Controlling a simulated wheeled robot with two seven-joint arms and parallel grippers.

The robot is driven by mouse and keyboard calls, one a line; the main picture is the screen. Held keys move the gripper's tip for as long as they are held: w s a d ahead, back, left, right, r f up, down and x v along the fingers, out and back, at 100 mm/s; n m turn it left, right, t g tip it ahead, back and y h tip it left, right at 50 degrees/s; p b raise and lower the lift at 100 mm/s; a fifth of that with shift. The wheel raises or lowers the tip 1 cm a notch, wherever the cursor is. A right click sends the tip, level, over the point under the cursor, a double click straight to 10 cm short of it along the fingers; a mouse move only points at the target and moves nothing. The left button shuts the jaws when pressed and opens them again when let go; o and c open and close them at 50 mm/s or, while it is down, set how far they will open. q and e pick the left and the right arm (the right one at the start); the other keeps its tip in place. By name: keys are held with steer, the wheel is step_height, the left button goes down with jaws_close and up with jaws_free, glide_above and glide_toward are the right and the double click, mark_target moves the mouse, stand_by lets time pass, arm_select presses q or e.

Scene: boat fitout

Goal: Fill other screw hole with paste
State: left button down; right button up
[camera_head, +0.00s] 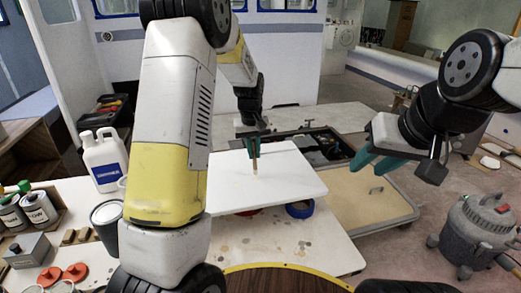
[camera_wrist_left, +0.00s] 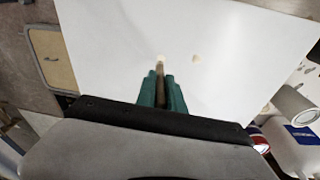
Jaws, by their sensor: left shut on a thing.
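In the left wrist view the gripper (camera_wrist_left: 160,88) points at the white panel (camera_wrist_left: 110,50), and a tan paste spot (camera_wrist_left: 196,58) shows right of the tip. A second hole is not distinguishable. My right gripper (camera_head: 367,158) hangs right of the panel; its finger gap is unclear.
A blue tape roll (camera_head: 300,209) sits by the panel's front edge. A white jug (camera_head: 104,160), a grey can (camera_head: 107,222) and several tins stand left. A wooden-topped cart (camera_head: 365,200) stands right, with a grey vacuum (camera_head: 475,232) beyond it.

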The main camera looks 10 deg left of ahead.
mark_target(253, 139)
arm_select(q)
steer(key=shift+r, duration=2.5)
steer(key=shift+s, duration=0.1)
